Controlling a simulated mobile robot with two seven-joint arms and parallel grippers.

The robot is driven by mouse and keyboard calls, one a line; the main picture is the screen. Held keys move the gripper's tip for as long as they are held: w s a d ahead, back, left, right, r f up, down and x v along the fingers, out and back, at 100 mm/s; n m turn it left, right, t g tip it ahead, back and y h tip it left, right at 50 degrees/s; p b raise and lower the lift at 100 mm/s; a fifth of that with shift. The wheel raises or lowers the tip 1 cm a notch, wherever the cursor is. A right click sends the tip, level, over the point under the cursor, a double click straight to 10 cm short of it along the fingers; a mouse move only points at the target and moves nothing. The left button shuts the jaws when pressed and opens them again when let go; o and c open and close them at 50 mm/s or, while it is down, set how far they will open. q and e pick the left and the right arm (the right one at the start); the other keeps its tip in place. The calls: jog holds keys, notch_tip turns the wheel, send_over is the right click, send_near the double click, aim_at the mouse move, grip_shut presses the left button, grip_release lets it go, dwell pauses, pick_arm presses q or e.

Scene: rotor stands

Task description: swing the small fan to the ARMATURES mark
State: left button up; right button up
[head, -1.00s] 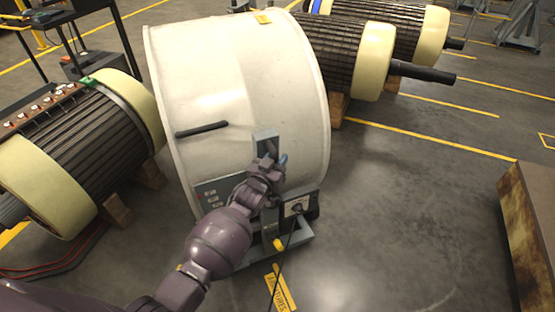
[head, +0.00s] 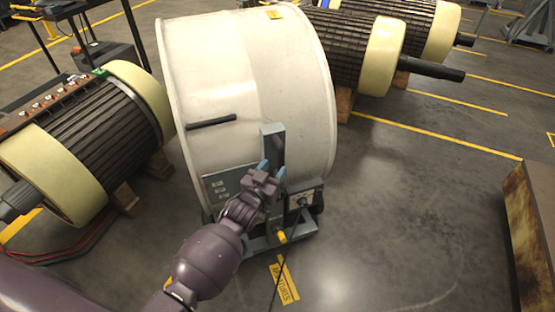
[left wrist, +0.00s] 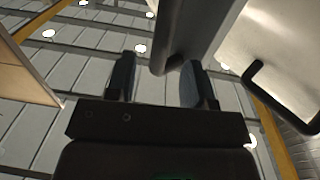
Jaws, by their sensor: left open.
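The fan (head: 215,75) is a white drum housing on a grey wheeled base. A grey upright bar (head: 272,140), a black handle (head: 211,122) and a control panel (head: 222,187) are on its near side. The yellow ARMATURES mark (head: 285,281) lies on the floor just in front of the base. My left gripper (head: 273,169) is open in front of the upright bar, its blue-tipped fingers spread. In the left wrist view, a grey bar (left wrist: 206,28) reaches down toward the gap between the open fingers (left wrist: 158,82); contact is unclear. The black handle (left wrist: 275,85) shows at right.
A ribbed rotor with cream ends (head: 95,145) rests on wooden blocks at left. More rotors (head: 385,55) stand behind right. A rusty block (head: 525,235) stands at the right edge. A black cable (head: 279,262) hangs by the mark. Floor right of the fan is clear.

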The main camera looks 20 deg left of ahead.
pick_arm(q)
jog(key=s, duration=0.3)
jog(key=shift+a, duration=0.1)
dwell(0.5)
